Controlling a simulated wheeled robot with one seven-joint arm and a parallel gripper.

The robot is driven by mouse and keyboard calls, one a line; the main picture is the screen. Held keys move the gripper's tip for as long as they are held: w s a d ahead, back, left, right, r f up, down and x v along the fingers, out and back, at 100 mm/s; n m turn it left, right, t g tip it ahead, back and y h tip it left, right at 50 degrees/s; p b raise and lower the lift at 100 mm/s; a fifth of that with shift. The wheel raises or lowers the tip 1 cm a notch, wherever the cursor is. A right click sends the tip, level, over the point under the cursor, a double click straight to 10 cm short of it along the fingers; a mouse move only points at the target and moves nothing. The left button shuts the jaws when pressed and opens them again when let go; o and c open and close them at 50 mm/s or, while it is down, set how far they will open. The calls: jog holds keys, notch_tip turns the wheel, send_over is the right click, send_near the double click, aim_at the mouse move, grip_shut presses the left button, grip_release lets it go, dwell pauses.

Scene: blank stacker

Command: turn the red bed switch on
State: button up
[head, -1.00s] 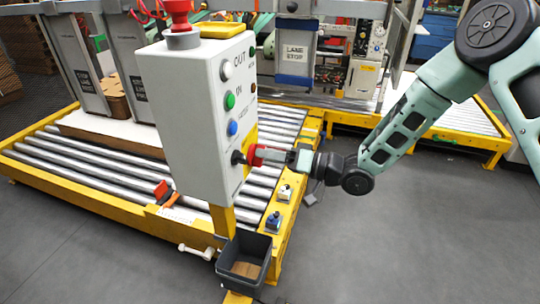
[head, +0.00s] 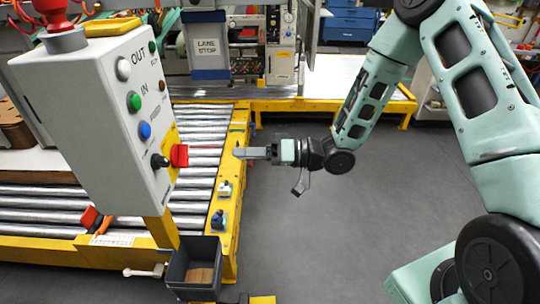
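A red switch handle (head: 179,156) sits on a yellow plate (head: 170,143) on the right side of the white control box (head: 105,125). It shows as a small upright red block beside a black knob (head: 160,162) on the box's front. I cannot read its on or off position. My gripper (head: 237,153) is to the right of the handle, apart from it, pointing left. Its fingers show edge-on as one grey bar, so their opening is hidden. Nothing shows held. A red-orange piece (head: 89,217) also sits on the bed's yellow frame at the lower left.
The roller bed (head: 200,135) with its yellow rail (head: 230,200) runs behind and below the box. Two small switches (head: 224,188) (head: 218,220) stand on the rail. A dark bin (head: 193,268) hangs below the box. Grey floor (head: 330,235) to the right is clear.

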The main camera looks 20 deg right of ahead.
jog(key=v, duration=0.5)
jog(key=shift+s+d, duration=0.1)
jog(key=shift+d, duration=0.1)
jog(key=a+r+n+h+p, duration=0.2)
jog(key=a+h, duration=0.3)
jog(key=h, duration=0.6)
jog(key=s+r+g+h+p, duration=0.1)
jog(key=s+r+g+h, duration=0.1)
jog(key=s, duration=1)
jog(key=s+d+r+g+h+p, duration=0.1)
jog(key=s+r+g+h, duration=0.2)
jog(key=s, duration=0.9)
notch_tip(320, 180, up, 3)
jog(key=shift+s+f+n+g, duration=0.1)
jog(key=shift+s+n+g, duration=0.1)
jog(key=shift+n+g, duration=0.3)
jog(key=shift+d, duration=0.1)
